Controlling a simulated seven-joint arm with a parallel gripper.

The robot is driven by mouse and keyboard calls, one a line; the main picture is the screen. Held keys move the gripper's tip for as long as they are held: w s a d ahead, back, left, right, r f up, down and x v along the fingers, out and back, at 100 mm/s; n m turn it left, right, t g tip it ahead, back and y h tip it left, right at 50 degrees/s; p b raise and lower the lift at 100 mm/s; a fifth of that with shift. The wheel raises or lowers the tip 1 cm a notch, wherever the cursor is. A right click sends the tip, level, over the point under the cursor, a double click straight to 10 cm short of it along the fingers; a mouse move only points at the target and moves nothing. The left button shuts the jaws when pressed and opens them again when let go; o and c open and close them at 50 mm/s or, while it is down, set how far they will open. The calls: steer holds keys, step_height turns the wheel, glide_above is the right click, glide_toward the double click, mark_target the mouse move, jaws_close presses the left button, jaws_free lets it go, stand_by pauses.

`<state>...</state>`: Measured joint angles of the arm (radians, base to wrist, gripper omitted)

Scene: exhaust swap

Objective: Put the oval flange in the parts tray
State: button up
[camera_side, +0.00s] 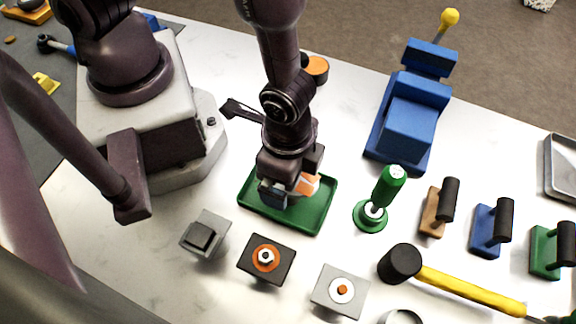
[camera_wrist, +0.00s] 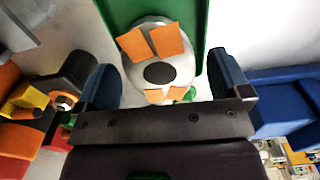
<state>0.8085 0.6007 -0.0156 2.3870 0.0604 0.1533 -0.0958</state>
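The green parts tray (camera_side: 262,222) lies flat on the pale table, and its green wall also shows in the wrist view (camera_wrist: 205,40). My gripper (camera_side: 286,192) is low over the tray, fingers pointing down. In the wrist view its two blue fingertips (camera_wrist: 165,80) stand wide apart. Between them is a pale rounded piece with a dark oval centre and orange patches (camera_wrist: 160,72), apparently the oval flange. Gaps show on both sides of it. In the side view its orange and white part (camera_side: 308,184) shows at the tray, partly hidden by my gripper; I cannot tell whether it touches the floor.
Grey (camera_side: 204,236), black (camera_side: 280,268) and white (camera_side: 340,290) square plates stand in front of the tray. A green-handled tool (camera_side: 388,187) stands right of it. A blue vise (camera_side: 408,125), several handled blocks (camera_side: 438,212) and a yellow-handled mallet (camera_side: 470,290) are further right.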

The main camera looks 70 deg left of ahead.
steer(key=shift+r, duration=0.1)
step_height(320, 180, up, 12)
steer(key=shift+r, duration=0.15)
stand_by(0.4)
steer(key=w+a+r+n+t, duration=0.1)
steer(key=a+r+n+t, duration=0.4)
steer(key=a+r+n, duration=0.4)
steer(key=a+r, duration=0.7)
steer(key=a, duration=0.3)
steer(key=shift+w+a+r+t, duration=0.25)
steer(key=shift+w+r+t, duration=0.05)
steer(key=shift+r, duration=0.05)
